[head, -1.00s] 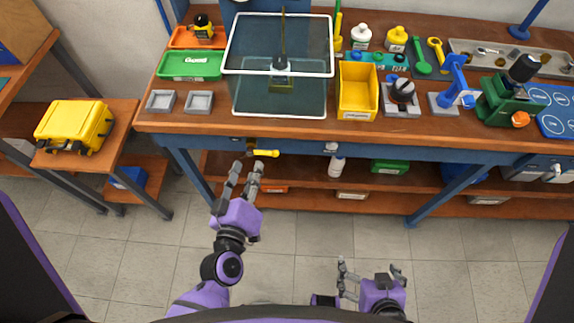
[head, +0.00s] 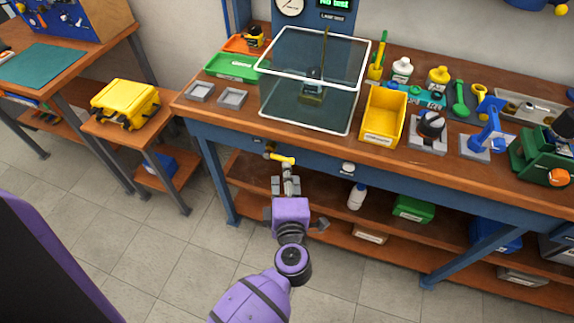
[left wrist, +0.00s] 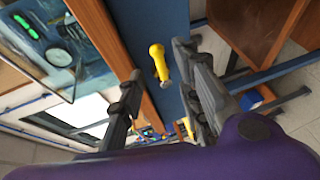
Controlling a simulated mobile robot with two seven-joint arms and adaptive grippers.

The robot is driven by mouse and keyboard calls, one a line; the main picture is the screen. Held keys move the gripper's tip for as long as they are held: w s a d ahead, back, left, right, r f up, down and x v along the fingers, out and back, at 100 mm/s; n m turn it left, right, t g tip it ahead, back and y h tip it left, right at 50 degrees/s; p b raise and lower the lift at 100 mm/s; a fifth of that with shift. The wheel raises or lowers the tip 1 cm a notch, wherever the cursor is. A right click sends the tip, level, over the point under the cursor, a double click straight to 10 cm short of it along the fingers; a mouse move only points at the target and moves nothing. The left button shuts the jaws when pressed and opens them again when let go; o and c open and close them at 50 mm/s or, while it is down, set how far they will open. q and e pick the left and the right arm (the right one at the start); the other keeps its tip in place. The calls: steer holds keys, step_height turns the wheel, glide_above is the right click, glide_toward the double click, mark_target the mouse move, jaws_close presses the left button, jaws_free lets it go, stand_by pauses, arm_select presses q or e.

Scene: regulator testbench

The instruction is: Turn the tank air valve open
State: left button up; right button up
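The tank air valve shows as a yellow lever handle (head: 281,158) on the blue front rail of the bench, below the glass tank (head: 310,105). In the head view the lever lies nearly level, tilted slightly down to the right. My left gripper (head: 286,181) is just below and in front of it, fingers pointing at the bench. In the left wrist view the lever (left wrist: 158,62) shows between the two spread fingers of my left gripper (left wrist: 160,80), near their tips. The gripper is open and holds nothing. I cannot tell whether a finger touches the lever. My right gripper is out of view.
The wooden bench edge (head: 225,118) overhangs close above the lever. A white knob (head: 348,168) sits on the rail to the right. A lower shelf (head: 331,225) holds a white bottle (head: 356,196) and a green box (head: 413,209). The floor in front is clear.

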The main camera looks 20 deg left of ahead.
mark_target(280, 158)
arm_select(q)
steer(key=x, duration=0.5)
steer(key=shift+w+a, duration=0.1)
steer(key=shift+w, duration=0.15)
steer(key=c, duration=0.7)
steer(key=shift+f, duration=0.15)
jaws_close()
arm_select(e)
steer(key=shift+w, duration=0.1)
